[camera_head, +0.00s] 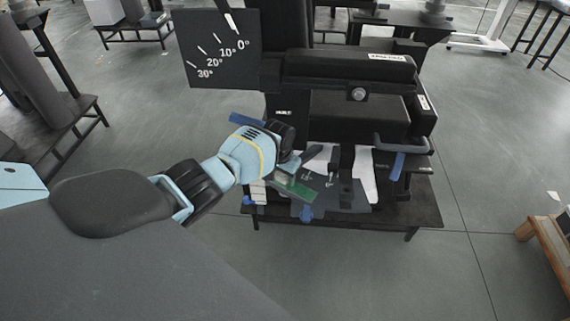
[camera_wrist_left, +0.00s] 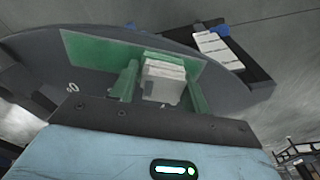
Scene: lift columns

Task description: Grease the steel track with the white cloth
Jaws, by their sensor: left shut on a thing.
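My left gripper (camera_head: 297,188) reaches in from the left to the low front of the black machine. In the left wrist view its green fingers (camera_wrist_left: 160,88) are shut on a small white folded block, which looks like the white cloth (camera_wrist_left: 164,78). The cloth is hidden or too small to make out in the head view. A dark curved plate with pale marks (camera_wrist_left: 40,62) lies just beyond the fingers; contact cannot be told. I cannot clearly pick out the steel track. My right gripper is not in view.
The black machine (camera_head: 345,105) stands on a low dark platform (camera_head: 410,212). An angle scale plate (camera_head: 218,48) rises at its upper left. Blue-gripped handles (camera_head: 397,165) stick out in front. A wooden bench (camera_head: 548,245) is at the right edge. Open grey floor lies between.

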